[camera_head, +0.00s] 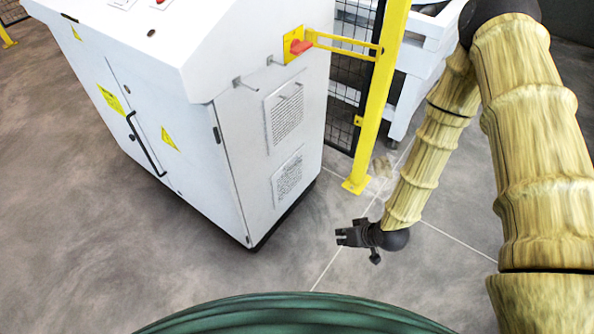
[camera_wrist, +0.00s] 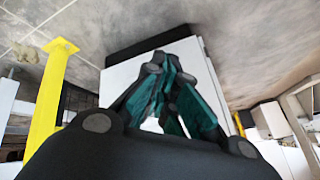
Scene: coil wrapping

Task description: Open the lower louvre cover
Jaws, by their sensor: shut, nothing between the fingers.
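The lower louvre cover (camera_head: 287,178) is a small slatted panel low on the right side of the white cabinet. It looks shut, lying flat against the cabinet side. The upper louvre cover (camera_head: 285,115) sits above it. My gripper (camera_head: 341,237) is low over the floor, to the right of the cabinet and below the lower cover in the head view, apart from it. In the wrist view my gripper (camera_wrist: 168,62) is shut and empty, pointing toward the cabinet's white side (camera_wrist: 122,83). The fingers hide much of that side, and I cannot make out the louvres there.
Black mesh fence (camera_head: 345,95) stands behind. The floor between the gripper and the cabinet is clear.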

